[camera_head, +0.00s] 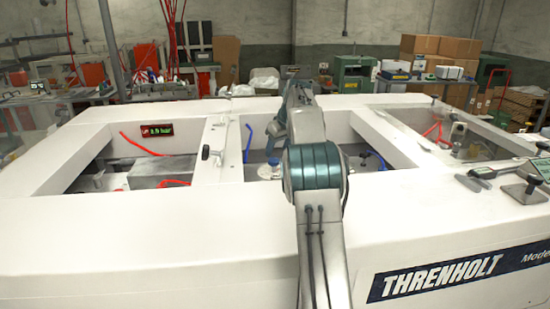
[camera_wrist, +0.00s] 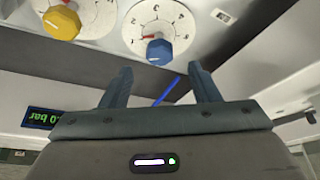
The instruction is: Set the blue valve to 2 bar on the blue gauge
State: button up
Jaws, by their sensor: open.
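In the wrist view, a blue valve knob (camera_wrist: 160,51) sits at the lower part of a round white dial (camera_wrist: 183,22) with numbers and a red needle pointing left. The dial's top is cut off by the frame. My gripper (camera_wrist: 160,82) is open and empty, with its two fingers apart below the knob in the picture and not touching it. A blue-backed display (camera_wrist: 43,118) at the left shows a partly hidden, inverted bar reading that I cannot read surely.
A yellow knob (camera_wrist: 62,23) on its own dial lies left of the blue one. A blue rod (camera_wrist: 166,91) shows beyond the fingers.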

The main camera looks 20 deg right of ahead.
aim_at(273, 160)
jog(key=shift+x, duration=2.4)
jog(key=c, duration=1)
jog(key=shift+o, duration=0.2)
jog(key=shift+r+m, duration=0.1)
jog(key=shift+m, duration=0.2)
jog(key=m, duration=0.1)
jog(key=m+h+p, duration=0.1)
jog(key=m, duration=0.1)
jog(key=m+h+p, duration=0.1)
jog(key=m, duration=0.1)
jog(key=shift+a+r, duration=0.1)
jog(key=shift+a, duration=0.2)
jog(key=m+h+p, duration=0.1)
jog(key=m, duration=0.2)
jog(key=m+h+p, duration=0.1)
jog(key=m+p, duration=0.1)
jog(key=m, duration=0.1)
jog(key=shift+w+a+g, duration=0.1)
jog(key=shift+w+g, duration=0.05)
jog(key=shift+g, duration=0.25)
